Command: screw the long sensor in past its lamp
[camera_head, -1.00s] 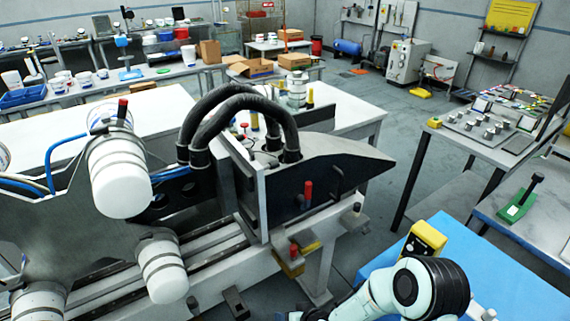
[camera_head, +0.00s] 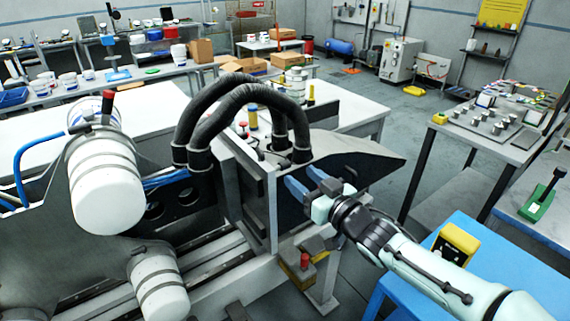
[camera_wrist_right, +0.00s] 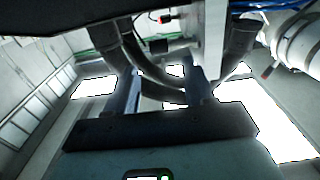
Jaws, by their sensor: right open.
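My right gripper (camera_head: 304,181) is open, with two blue fingers reaching toward the dark side plate (camera_head: 365,160) of the machine. The red-capped part on that plate is hidden behind my gripper in the head view. In the right wrist view the fingers of my right gripper (camera_wrist_right: 164,92) are apart, with nothing held between them. My left gripper is not in view.
Thick black hoses (camera_head: 235,105) arch over the machine, left of my right gripper. A red-topped block (camera_head: 304,262) sits below it. White cylinders (camera_head: 105,185) stand at left. A yellow box (camera_head: 456,243) rests on the blue table (camera_head: 515,260) at right.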

